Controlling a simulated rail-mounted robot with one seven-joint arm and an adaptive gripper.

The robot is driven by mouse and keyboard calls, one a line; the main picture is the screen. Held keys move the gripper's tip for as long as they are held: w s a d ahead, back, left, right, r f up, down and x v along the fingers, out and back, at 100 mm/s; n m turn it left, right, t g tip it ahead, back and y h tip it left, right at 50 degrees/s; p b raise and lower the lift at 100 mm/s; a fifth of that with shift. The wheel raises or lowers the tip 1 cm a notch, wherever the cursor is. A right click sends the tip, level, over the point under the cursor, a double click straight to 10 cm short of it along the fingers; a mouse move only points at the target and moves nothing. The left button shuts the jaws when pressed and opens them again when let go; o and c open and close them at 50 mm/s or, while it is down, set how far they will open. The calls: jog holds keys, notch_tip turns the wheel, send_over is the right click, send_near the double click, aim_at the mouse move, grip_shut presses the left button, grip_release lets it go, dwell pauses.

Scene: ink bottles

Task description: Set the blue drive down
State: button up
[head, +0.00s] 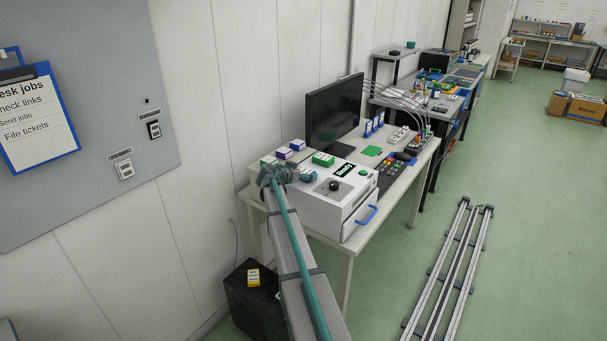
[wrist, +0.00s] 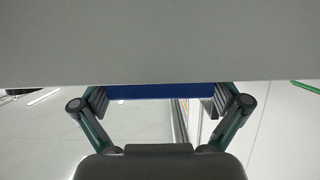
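In the wrist view my gripper (wrist: 160,98) has its two fingers spread wide, with a blue thing (wrist: 160,91) filling the gap between them, touching the pads on both sides. It looks to be the blue drive, of which only a thin strip shows. A broad grey surface across the top of the wrist view hides the fingertips and the rest of the drive. In the head view my gripper (head: 308,175) is small, by the left top of the white machine (head: 322,205). The drive cannot be made out clearly there.
The white machine has a lit display and a blue-handled drawer (head: 366,215). Small boxes (head: 298,145) stand behind it, with a monitor (head: 333,110) close by. Blue upright items (head: 374,123) and a keypad (head: 390,168) are farther along the desk.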

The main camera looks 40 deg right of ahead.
jog(key=shift+r+p, duration=0.15)
jog(key=shift+p, duration=1.05)
